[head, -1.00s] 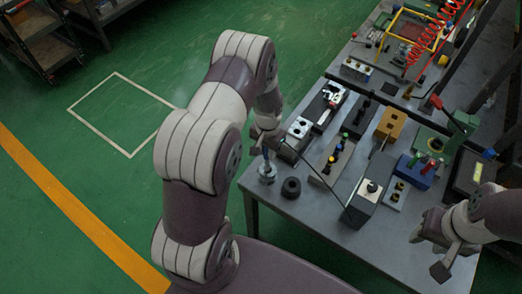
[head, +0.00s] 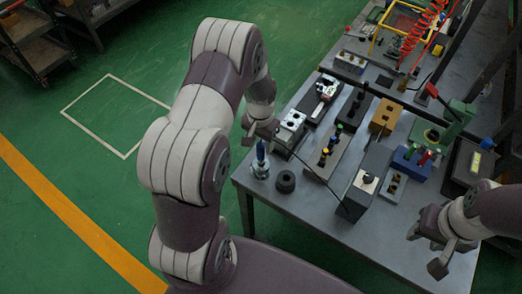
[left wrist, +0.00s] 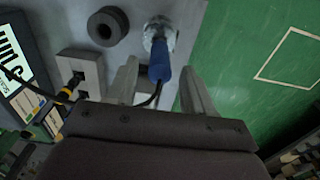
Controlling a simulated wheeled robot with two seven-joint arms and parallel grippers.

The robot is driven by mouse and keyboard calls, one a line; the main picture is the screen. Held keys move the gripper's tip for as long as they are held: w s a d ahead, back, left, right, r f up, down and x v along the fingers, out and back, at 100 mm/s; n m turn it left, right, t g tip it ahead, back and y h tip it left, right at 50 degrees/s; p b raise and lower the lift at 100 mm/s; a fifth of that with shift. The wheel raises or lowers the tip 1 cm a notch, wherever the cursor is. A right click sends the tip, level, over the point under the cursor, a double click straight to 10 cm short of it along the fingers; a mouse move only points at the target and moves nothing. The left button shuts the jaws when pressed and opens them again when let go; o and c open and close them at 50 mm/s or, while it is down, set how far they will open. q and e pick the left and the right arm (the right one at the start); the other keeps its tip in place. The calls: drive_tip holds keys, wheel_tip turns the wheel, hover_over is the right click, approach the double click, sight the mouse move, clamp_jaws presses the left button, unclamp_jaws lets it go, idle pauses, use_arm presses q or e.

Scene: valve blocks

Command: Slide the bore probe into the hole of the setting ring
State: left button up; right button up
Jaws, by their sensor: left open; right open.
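The bore probe has a blue handle (head: 261,151) and stands upright in a silvery round stand near the table's left corner. The setting ring is a dark, thick ring (head: 286,181) lying flat just right of the stand, its hole facing up. My left gripper (head: 260,134) is open and empty just above the probe. In the left wrist view the blue handle (left wrist: 159,64) shows between the spread fingers (left wrist: 160,82), and the ring (left wrist: 107,26) lies to the left. The probe's lower end is hidden in the stand. My right gripper (head: 426,250) is open and empty at the table's right front.
A grey block with a black cable (head: 370,180) stands right of the ring. Behind are a rack with coloured knobs (head: 332,148), a yellow-brown block (head: 385,117) and a blue box (head: 412,162). The tabletop in front of the ring is clear.

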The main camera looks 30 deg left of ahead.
use_arm(q)
wheel_tip(320, 180, up, 8)
drive_tip(key=s+d+b, duration=0.1)
drive_tip(key=s+d+r, duration=0.2)
drive_tip(key=s+d, duration=0.1)
drive_tip(key=s, duration=0.3)
drive_tip(key=s+d+r+t, duration=0.1)
drive_tip(key=s+d+r, duration=0.1)
drive_tip(key=s+d, duration=0.2)
drive_tip(key=s, duration=0.2)
drive_tip(key=shift+s+d+r+n, duration=0.2)
drive_tip(key=shift+s+r+n, duration=0.05)
drive_tip(key=shift+s+n, duration=0.05)
